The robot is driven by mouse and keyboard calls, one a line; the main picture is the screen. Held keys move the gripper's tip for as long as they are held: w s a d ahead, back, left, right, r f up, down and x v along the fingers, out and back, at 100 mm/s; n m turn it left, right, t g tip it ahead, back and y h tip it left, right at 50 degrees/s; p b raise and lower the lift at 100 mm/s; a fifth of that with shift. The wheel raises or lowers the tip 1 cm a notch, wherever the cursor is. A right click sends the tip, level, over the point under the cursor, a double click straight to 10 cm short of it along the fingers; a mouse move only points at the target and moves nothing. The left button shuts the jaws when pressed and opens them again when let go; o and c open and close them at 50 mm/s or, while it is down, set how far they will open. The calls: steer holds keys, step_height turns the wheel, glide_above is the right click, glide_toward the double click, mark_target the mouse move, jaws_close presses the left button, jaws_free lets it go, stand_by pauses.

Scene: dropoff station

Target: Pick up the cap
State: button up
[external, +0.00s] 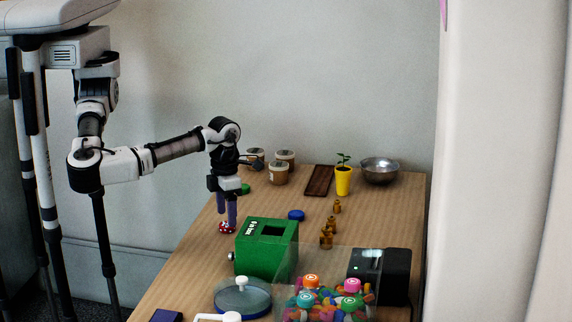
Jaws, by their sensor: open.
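My gripper (227,217) points straight down over the left part of the wooden table, its two purple fingers a little apart. A small red and white round piece (227,228) lies on the table right under the fingertips; I cannot tell whether the fingers touch it or are around it. Which of these is the task's cap is not clear from this view.
A green box (262,263) with a dark top opening stands close in front of the gripper. Several brown weights (326,239) stand right of it. Jars (278,175), a dark tray (318,181), a yellow plant pot (343,182) and metal bowl (380,175) stand behind.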

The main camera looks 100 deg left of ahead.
mark_target(227, 227)
steer(key=shift+f, duration=1.35)
steer(key=c, duration=1.1)
steer(key=shift+o, duration=0.2)
steer(key=shift+r, duration=0.15)
